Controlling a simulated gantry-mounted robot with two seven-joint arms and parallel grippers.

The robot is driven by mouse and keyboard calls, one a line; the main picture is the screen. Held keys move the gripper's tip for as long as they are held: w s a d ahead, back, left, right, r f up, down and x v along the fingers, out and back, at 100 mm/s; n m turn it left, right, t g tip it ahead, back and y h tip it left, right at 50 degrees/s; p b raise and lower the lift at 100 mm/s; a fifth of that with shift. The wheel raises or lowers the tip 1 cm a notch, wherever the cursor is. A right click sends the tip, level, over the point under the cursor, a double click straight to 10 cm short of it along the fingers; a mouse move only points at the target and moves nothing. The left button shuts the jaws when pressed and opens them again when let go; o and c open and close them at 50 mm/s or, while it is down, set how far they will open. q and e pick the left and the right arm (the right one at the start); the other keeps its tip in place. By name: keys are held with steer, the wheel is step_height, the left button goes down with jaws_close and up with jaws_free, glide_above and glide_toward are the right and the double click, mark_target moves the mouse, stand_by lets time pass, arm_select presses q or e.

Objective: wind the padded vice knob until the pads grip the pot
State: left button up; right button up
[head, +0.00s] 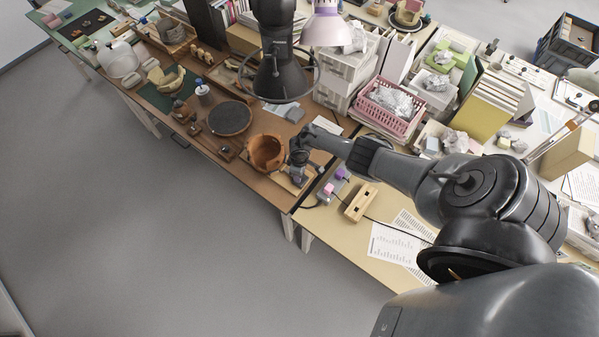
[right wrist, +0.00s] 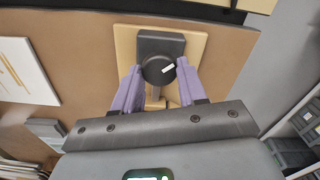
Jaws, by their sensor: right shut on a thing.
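The orange-brown pot (head: 266,152) with a broken, uneven rim sits near the front edge of the brown bench. The padded vice (head: 298,176) stands just right of it, partly hidden by my right gripper (head: 300,157). Behind the knob is a dark block (right wrist: 160,43) on a pale wooden board (right wrist: 203,47). The pot does not show there, and whether the pads touch it cannot be told. My left gripper is not in view.
A dark round turntable (head: 229,118) lies left of the pot. A wooden block with slots (head: 360,203) and printed sheets (head: 392,244) lie to the right. A pink basket (head: 390,105) stands behind. The floor (head: 150,220) in front is clear.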

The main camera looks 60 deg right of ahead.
steer(key=shift+m, duration=0.3)
steer(key=o, duration=1.1)
steer(key=shift+c, duration=0.2)
step_height(320, 180, up, 11)
steer(key=p, duration=0.5)
steer(key=shift+p, duration=0.35)
steer(key=shift+f, duration=0.1)
